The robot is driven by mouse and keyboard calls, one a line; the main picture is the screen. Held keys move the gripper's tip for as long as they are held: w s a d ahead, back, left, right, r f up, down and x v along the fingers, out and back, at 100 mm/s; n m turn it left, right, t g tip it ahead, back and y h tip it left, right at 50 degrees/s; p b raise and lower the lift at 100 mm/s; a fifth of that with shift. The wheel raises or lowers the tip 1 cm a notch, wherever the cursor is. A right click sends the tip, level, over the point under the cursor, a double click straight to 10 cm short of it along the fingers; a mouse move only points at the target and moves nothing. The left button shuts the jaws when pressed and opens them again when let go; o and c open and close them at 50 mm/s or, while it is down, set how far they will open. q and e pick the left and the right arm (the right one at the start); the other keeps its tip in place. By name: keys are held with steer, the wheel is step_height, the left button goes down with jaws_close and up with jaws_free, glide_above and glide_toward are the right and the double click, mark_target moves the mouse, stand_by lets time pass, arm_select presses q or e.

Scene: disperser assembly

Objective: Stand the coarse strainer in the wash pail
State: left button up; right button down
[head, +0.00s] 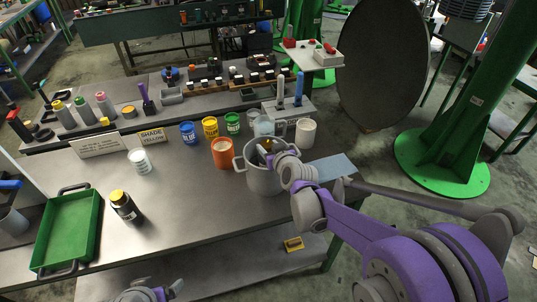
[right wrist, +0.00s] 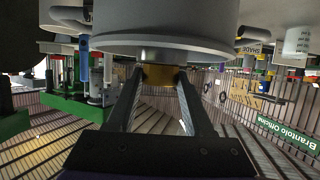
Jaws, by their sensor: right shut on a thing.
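The wash pail, a large grey two-handled pot (head: 263,178), stands on the grey bench, right of the orange cup. In the right wrist view its grey wall (right wrist: 165,20) fills the top. My right gripper (head: 272,150) is over the pail's mouth. In the right wrist view its fingers (right wrist: 160,76) are shut on a small brass-yellow piece (right wrist: 159,75), which I take to be part of the coarse strainer. The strainer's rest is hidden by the pail and gripper, so I cannot tell whether it touches the bottom. My left gripper (head: 150,292) is partly visible at the bottom edge, apart from these things.
An orange cup (head: 223,154) stands close left of the pail and a white cup (head: 306,133) behind right. Blue (head: 189,133), yellow (head: 210,127) and green (head: 233,123) cans stand behind. A green tray (head: 48,266) and a dark bottle (head: 126,209) are left. The front middle bench is clear.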

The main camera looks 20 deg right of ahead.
step_height(320, 180, down, 3)
steer(key=shift+w+f, duration=0.1)
steer(key=shift+f, duration=0.1)
steer(key=shift+c, duration=1.4)
jaws_free()
